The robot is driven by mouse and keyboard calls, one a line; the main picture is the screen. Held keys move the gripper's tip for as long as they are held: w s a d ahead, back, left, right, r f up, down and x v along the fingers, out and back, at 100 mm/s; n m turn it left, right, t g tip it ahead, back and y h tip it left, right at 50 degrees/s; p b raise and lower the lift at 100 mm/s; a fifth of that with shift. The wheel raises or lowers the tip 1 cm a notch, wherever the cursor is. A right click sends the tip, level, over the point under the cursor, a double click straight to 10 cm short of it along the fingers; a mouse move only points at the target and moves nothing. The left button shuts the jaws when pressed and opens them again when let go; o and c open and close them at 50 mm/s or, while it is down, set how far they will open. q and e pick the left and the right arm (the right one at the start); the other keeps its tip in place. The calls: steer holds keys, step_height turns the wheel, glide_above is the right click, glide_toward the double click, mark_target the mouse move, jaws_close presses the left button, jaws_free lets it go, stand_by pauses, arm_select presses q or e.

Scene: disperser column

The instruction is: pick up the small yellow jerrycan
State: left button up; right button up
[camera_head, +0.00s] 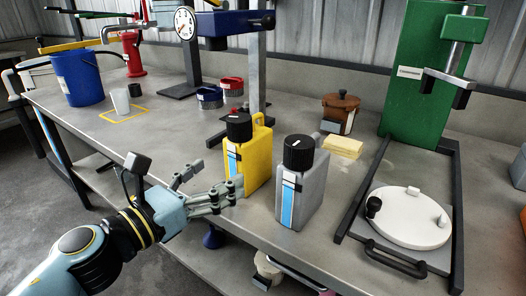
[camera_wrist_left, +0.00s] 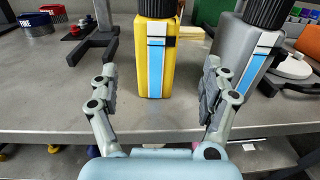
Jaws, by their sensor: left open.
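The small yellow jerrycan (camera_head: 256,160) stands upright on the grey bench near its front edge, with a black cap and a blue-and-white label. It also shows in the left wrist view (camera_wrist_left: 155,80), straight ahead between the fingers and a little beyond their tips. My left gripper (camera_head: 215,193) is open at the bench edge, in front of the jerrycan; in the left wrist view its fingers (camera_wrist_left: 157,88) are spread and nothing is between them. The fingers overlap the jerrycan's lower part in the head view. My right gripper is not in view.
A grey jerrycan (camera_head: 302,190) with a black cap stands close to the right of the yellow one. A black-framed tray with a white round lid (camera_head: 411,217) lies right. A blue bucket (camera_head: 78,77) stands far left.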

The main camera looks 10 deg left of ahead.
mark_target(234, 163)
arm_select(q)
steer(key=x, duration=0.5)
steer(key=shift+r+p, duration=0.15)
steer(key=shift+p, duration=0.15)
steer(key=x, duration=0.5)
steer(key=shift+w+a+r, duration=0.1)
steer(key=shift+w, duration=0.2)
steer(key=shift+r, duration=0.1)
jaws_close()
